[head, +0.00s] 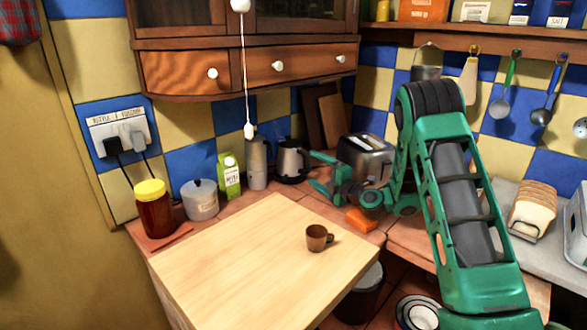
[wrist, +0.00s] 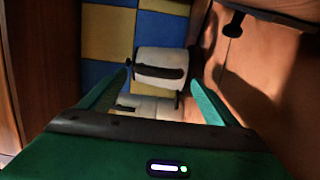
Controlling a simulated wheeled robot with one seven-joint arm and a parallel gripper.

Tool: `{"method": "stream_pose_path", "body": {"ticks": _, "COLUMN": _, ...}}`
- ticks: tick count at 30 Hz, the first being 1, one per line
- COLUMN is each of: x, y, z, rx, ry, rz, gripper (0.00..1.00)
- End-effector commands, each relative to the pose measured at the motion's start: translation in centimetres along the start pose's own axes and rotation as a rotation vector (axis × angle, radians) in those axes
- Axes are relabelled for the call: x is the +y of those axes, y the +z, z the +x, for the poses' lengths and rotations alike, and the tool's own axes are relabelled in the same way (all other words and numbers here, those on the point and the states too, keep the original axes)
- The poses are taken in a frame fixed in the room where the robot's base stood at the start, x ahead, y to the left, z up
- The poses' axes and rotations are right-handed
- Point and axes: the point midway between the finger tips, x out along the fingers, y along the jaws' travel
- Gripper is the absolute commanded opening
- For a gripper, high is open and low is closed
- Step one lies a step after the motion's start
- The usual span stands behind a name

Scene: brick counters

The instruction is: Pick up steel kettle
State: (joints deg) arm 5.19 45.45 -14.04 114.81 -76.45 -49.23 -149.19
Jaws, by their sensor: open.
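The steel kettle (head: 292,160), with a dark handle, stands upright on the back counter near the corner. My gripper (head: 318,171) is to its right, open, with its fingers pointing left towards it. In the wrist view a pale metallic body with black parts, which looks like the kettle (wrist: 160,62), lies beyond and between the fingertips of my open gripper (wrist: 160,76). The picture is turned sideways there. Nothing is held. I cannot tell the exact gap between the fingers and the kettle.
A tall steel canister (head: 257,163) stands close left of the kettle, then a green carton (head: 229,177). A toaster (head: 364,158) stands behind my gripper. An orange block (head: 361,220) lies in front of it. A brown mug (head: 317,238) sits on the wooden table (head: 240,265).

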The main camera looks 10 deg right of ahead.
Motion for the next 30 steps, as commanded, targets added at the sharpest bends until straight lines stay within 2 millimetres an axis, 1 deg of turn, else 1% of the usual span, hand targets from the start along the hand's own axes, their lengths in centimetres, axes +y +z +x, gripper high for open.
{"method": "stream_pose_path", "body": {"ticks": 1, "x": 0.0, "y": -0.2, "z": 0.9, "rx": 0.005, "ry": 0.001, "rz": -0.003, "gripper": 0.83}}
{"method": "stream_pose_path", "body": {"ticks": 3, "x": 0.1, "y": -0.2, "z": 2.0, "rx": 0.004, "ry": 0.002, "rz": -0.002, "gripper": 0.83}}
{"method": "stream_pose_path", "body": {"ticks": 7, "x": 0.0, "y": -0.1, "z": 3.6, "rx": 0.003, "ry": 0.001, "rz": -0.003, "gripper": 0.83}}
{"method": "stream_pose_path", "body": {"ticks": 11, "x": 0.0, "y": -0.1, "z": 4.4, "rx": 0.001, "ry": 0.001, "rz": 0.0, "gripper": 0.83}}
{"method": "stream_pose_path", "body": {"ticks": 17, "x": 0.0, "y": -0.1, "z": 4.5, "rx": 0.0, "ry": 0.001, "rz": 0.001, "gripper": 0.83}}
{"method": "stream_pose_path", "body": {"ticks": 18, "x": 0.0, "y": -0.1, "z": 4.5, "rx": 0.0, "ry": 0.0, "rz": 0.001, "gripper": 0.81}}
{"method": "stream_pose_path", "body": {"ticks": 20, "x": 0.0, "y": -0.1, "z": 4.5, "rx": 0.0, "ry": 0.0, "rz": 0.001, "gripper": 0.66}}
{"method": "stream_pose_path", "body": {"ticks": 21, "x": 0.0, "y": -0.1, "z": 4.5, "rx": 0.0, "ry": 0.0, "rz": 0.001, "gripper": 0.57}}
{"method": "stream_pose_path", "body": {"ticks": 23, "x": 0.0, "y": -0.1, "z": 4.5, "rx": 0.0, "ry": 0.0, "rz": 0.001, "gripper": 0.42}}
{"method": "stream_pose_path", "body": {"ticks": 24, "x": 0.0, "y": -0.1, "z": 4.4, "rx": 0.0, "ry": 0.0, "rz": 0.001, "gripper": 0.33}}
{"method": "stream_pose_path", "body": {"ticks": 25, "x": 0.0, "y": -0.1, "z": 4.4, "rx": 0.0, "ry": 0.0, "rz": 0.001, "gripper": 0.26}}
{"method": "stream_pose_path", "body": {"ticks": 26, "x": 0.2, "y": -0.1, "z": 4.5, "rx": 0.0, "ry": 0.004, "rz": 0.001, "gripper": 0.23}}
{"method": "stream_pose_path", "body": {"ticks": 30, "x": 0.2, "y": -0.1, "z": 4.5, "rx": 0.0, "ry": 0.003, "rz": 0.001, "gripper": 0.23}}
